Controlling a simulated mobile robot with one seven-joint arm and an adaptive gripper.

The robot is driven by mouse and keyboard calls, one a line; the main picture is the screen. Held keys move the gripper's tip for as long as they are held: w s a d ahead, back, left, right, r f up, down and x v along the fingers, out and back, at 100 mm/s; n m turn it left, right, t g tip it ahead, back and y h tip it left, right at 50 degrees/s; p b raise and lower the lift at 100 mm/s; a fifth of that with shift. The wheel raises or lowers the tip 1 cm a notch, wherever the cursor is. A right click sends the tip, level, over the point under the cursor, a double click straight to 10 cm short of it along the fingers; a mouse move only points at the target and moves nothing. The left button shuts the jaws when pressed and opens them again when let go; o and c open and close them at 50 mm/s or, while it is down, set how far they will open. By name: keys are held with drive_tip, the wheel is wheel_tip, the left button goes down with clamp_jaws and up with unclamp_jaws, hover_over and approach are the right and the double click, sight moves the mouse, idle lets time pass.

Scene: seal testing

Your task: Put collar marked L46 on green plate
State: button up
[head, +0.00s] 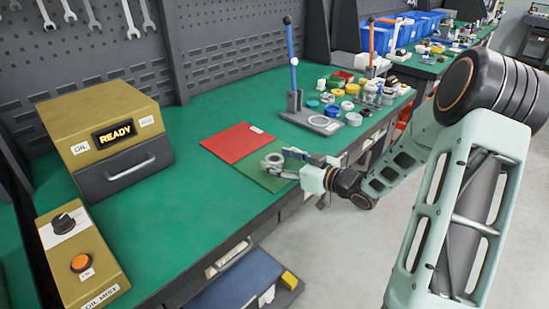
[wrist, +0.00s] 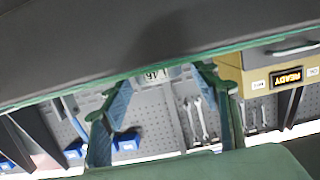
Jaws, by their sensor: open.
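The green plate (head: 262,178) lies on the bench in front of the red plate. A grey ring-shaped collar (head: 272,162) is at the green plate, low over or on it; I cannot tell whether it touches. My gripper (head: 284,163) reaches in from the right, with its fingers around the collar's near side. In the wrist view the open fingers (wrist: 160,82) stand on both sides of the pale collar (wrist: 157,73), which carries a partly hidden, upside-down label. The label seems to end in 46 but is hard to read.
The red plate (head: 238,142) lies behind the green plate. A stand with a blue post (head: 293,75) and several small caps and rings are at the back right. An oven-like box reading READY (head: 105,135) and an oil mist box (head: 80,250) stand at left.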

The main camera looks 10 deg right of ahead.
drive_tip(key=p+v, duration=0.1)
drive_tip(key=v, duration=0.9)
drive_tip(key=shift+w+r, duration=0.1)
